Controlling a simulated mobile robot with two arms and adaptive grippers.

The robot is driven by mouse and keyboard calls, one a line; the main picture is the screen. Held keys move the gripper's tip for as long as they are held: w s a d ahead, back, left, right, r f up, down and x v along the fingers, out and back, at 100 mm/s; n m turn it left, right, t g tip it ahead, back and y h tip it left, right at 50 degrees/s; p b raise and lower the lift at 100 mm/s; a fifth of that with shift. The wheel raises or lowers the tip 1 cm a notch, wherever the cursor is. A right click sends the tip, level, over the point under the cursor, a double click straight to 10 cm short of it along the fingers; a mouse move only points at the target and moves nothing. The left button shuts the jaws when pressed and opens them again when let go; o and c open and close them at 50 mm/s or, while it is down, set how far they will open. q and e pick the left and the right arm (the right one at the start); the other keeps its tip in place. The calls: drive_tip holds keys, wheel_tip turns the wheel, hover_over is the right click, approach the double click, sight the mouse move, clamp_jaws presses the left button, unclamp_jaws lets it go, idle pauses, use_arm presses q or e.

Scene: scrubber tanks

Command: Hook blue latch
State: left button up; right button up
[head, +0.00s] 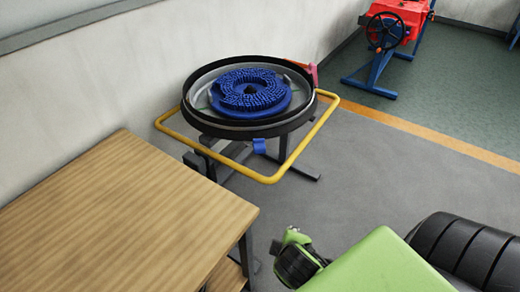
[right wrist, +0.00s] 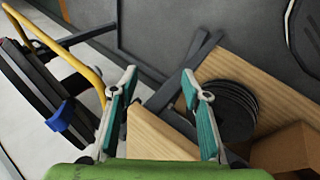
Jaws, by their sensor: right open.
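The blue latch (head: 259,145) hangs at the front edge of the round scrubber tank, below its black rim (head: 245,131). It also shows at the left of the right wrist view (right wrist: 62,117). Whether it is hooked cannot be told. A blue bristled brush (head: 251,90) lies inside the tank. My right gripper (right wrist: 159,76) is open and empty, its two teal-padded fingers spread apart. The latch is to the left of these fingers, apart from them. In the head view my green right arm comes in at the lower right, well short of the tank. My left gripper is not in view.
A yellow rail (head: 270,180) runs around the tank, in front of the latch. A wooden table (head: 115,215) stands at the left. Black discs (right wrist: 232,110) and a cardboard box (right wrist: 285,150) are near the wood. A red machine (head: 398,20) stands far back. The grey floor right of the tank is clear.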

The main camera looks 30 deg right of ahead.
drive_tip(key=w+d+r+n+t+h, duration=0.2)
drive_tip(key=w+d+n+h, duration=0.1)
drive_tip(key=w+d+n, duration=0.1)
drive_tip(key=n+t+h, duration=0.1)
drive_tip(key=n+t, duration=0.8)
drive_tip(key=n, duration=1.1)
approach(260, 153)
drive_tip(key=shift+g, duration=0.3)
drive_tip(key=x, duration=0.3)
drive_tip(key=p+x, duration=0.1)
drive_tip(key=x, duration=0.7)
drive_tip(key=shift+w+r+p, duration=0.2)
drive_tip(key=shift+r+p, duration=0.1)
drive_tip(key=shift+p, duration=0.1)
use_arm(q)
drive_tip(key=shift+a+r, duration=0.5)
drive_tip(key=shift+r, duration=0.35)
use_arm(e)
clamp_jaws()
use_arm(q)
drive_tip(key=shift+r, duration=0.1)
use_arm(e)
drive_tip(key=shift+m, duration=0.3)
